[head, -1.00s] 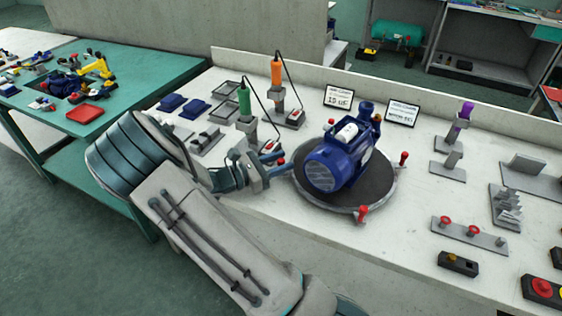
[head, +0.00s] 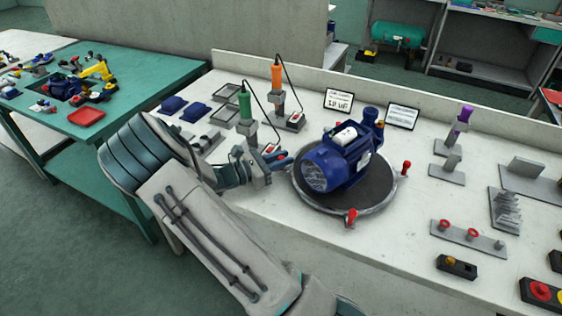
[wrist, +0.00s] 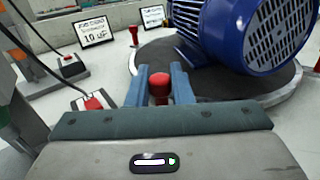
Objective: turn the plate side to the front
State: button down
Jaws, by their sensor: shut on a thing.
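A blue pump (head: 338,160) sits on a round dark turntable (head: 378,187). Its grilled motor end faces front left, and a small pale plate-like patch (head: 364,158) shows on its right side. Red knobs stand on the rim at the front (head: 351,215) and right (head: 407,166). My gripper (head: 278,158) is at the turntable's left edge. In the wrist view, my gripper (wrist: 160,88) has its blue fingers shut around another red rim knob (wrist: 160,80). The pump (wrist: 245,32) is just beyond, to the right.
Green (head: 244,104) and orange (head: 277,76) corded tools stand in holders behind my gripper. Two small signs (head: 339,101) (head: 402,116) stand behind the pump. A rack with red rings (head: 470,237) and a purple tool (head: 463,115) are to the right.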

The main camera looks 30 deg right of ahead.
jog(key=c, duration=1.4)
grip_release()
jog(key=shift+o, duration=0.2)
jog(key=shift+a, duration=0.1)
jog(key=a, duration=1.3)
jog(key=shift+s+a, duration=0.1)
jog(key=shift+a, duration=0.3)
